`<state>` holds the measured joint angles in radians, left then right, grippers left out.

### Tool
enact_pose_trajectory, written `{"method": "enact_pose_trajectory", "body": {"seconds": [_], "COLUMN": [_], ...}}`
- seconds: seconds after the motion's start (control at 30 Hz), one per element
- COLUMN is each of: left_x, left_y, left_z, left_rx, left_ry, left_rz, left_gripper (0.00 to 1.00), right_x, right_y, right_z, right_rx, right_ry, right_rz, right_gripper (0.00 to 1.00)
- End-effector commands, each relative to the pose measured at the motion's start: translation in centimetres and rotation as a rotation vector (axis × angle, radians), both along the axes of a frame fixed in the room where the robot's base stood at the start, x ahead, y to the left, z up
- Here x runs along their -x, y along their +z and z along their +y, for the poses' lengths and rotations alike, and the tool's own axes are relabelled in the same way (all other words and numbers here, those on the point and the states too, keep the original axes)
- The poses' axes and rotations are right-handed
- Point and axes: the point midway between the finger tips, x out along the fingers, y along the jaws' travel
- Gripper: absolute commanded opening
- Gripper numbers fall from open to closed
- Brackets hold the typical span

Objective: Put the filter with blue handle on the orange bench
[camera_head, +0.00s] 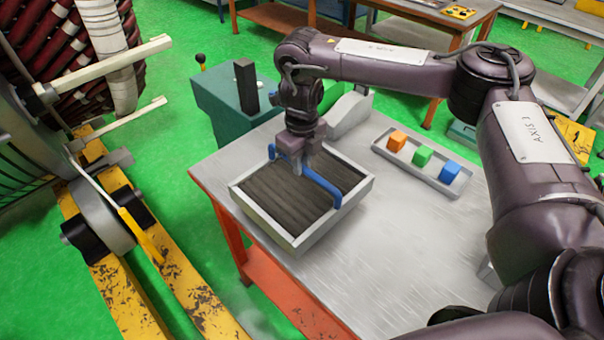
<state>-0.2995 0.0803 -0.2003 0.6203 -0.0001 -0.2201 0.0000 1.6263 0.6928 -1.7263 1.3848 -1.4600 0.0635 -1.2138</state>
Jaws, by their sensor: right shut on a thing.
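The filter (272,198) is a square light-grey frame with dark ribbed filling. Its blue handle (322,184) spans the top. The filter is at the left part of a bench with a grey metal top (390,240) and orange legs (228,232). Its near left corner reaches close to the bench's left edge. I cannot tell whether its underside touches the top. My right gripper (297,168) points down over the filter and is shut on the blue handle. The fingertips are partly hidden at the handle. My left gripper is not in view.
A grey tray with orange, green and blue cubes (422,160) lies right of the filter. A green machine (225,100) stands behind the bench's left corner. Yellow rails (165,255) and a large coil are at left. The bench's front middle is clear.

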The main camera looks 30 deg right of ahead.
Motion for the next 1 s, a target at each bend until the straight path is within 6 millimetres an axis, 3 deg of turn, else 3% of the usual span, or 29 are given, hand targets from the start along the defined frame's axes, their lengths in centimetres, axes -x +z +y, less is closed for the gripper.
{"method": "enact_pose_trajectory", "body": {"seconds": [0.3,0.73,0.77,0.8,0.9,1.0], "left_x": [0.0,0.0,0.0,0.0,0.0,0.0], "left_y": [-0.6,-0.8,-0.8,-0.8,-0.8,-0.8], "left_z": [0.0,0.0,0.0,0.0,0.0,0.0], "left_rx": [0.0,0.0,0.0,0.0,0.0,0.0], "left_ry": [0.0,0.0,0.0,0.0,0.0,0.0], "left_rz": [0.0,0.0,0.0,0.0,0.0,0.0], "left_gripper": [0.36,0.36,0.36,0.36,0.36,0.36], "right_x": [0.0,0.0,0.0,0.0,0.0,0.0], "right_y": [-3.5,-4.1,-4.2,-4.1,-4.1,-4.1], "right_z": [0.0,0.0,0.0,0.0,0.0,0.0], "right_rx": [-0.002,-0.001,0.0,0.0,0.0,0.0], "right_ry": [-0.001,0.0,0.0,0.0,0.0,0.0], "right_rz": [0.0,-0.002,0.001,0.001,0.001,0.001], "right_gripper": [0.0,0.0,0.18,0.24,0.37,0.38]}}
